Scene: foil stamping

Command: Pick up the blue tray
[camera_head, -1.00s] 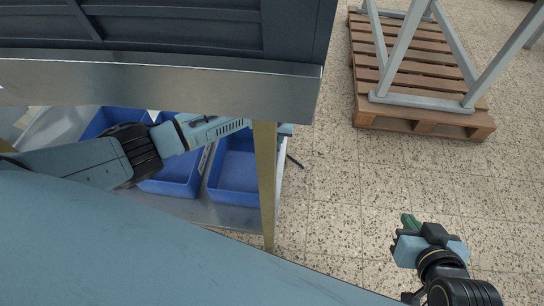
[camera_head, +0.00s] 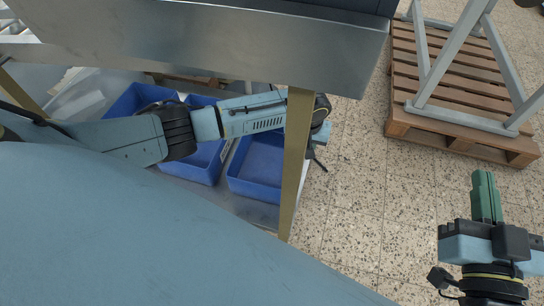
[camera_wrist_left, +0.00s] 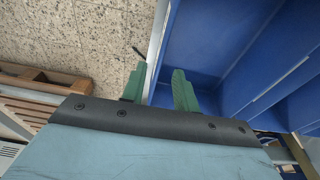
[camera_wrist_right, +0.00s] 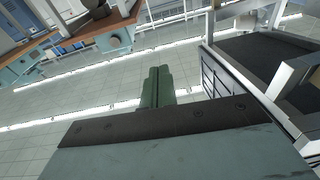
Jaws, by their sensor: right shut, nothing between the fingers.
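Three blue trays sit side by side on a metal surface below a raised metal edge: a left one (camera_head: 128,100), a middle one (camera_head: 200,163) and a right one (camera_head: 258,165). My left arm reaches across above them, and its wrist end is at the right tray's right side. In the left wrist view my left gripper (camera_wrist_left: 159,84) is open. One finger is over the floor side and the other over the blue tray interior (camera_wrist_left: 200,45), with the pale edge between them. Contact cannot be told. My right gripper (camera_head: 484,183) is shut and empty, over the floor; it also shows in the right wrist view (camera_wrist_right: 157,78).
A brass-coloured post (camera_head: 295,165) stands in front of the right tray. A metal-edged unit (camera_head: 220,50) overhangs the trays. A wooden pallet (camera_head: 450,140) with a grey frame stands at upper right. The speckled floor (camera_head: 365,210) between is clear.

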